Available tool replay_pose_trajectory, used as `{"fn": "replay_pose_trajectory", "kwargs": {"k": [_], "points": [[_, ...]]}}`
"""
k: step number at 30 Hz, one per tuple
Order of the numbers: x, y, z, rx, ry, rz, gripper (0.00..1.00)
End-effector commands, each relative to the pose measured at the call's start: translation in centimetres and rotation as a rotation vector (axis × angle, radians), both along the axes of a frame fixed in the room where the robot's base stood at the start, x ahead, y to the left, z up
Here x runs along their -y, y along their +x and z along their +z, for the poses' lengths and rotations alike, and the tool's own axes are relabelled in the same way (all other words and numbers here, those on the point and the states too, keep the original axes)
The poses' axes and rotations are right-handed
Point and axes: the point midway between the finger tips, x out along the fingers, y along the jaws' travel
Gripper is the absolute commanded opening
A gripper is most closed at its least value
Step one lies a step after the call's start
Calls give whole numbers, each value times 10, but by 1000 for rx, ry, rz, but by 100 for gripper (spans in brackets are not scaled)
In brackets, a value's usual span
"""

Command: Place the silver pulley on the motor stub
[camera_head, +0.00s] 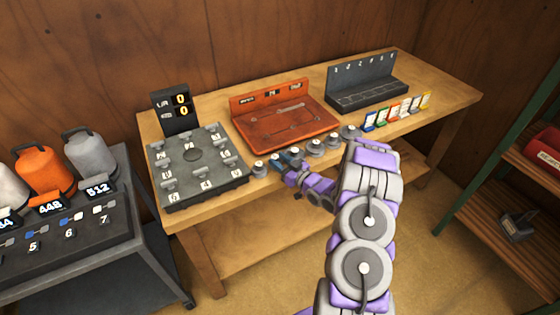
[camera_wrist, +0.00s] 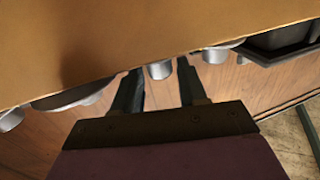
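Several silver-grey pulleys stand in a row along the bench's front edge in the head view, among them one at the left end (camera_head: 259,169) and a larger one (camera_head: 316,148). My gripper (camera_head: 287,163) is low at the front edge, among the left pulleys. In the wrist view, my gripper's two dark fingers (camera_wrist: 160,88) are apart, with a small silver cylinder (camera_wrist: 160,70) showing between them and gaps on both sides. I cannot tell which pulley it belongs to. An orange tray (camera_head: 285,128) with an upright labelled back lies behind the row. I cannot make out the motor stub.
A grey labelled board (camera_head: 195,185) with a counter display (camera_head: 175,110) is at the bench's left. A dark slotted rack (camera_head: 365,95) is at the back right, with small coloured cards (camera_head: 395,110) before it. A cart with weights (camera_head: 60,225) stands left, and shelving (camera_head: 510,190) right.

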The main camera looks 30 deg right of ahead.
Motion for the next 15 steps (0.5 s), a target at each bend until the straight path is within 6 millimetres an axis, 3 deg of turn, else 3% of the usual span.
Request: {"fn": "replay_pose_trajectory", "kwargs": {"k": [4,15], "points": [[0,0,0,0,0,0,54],[0,0,-2,1,-1,1,54]]}}
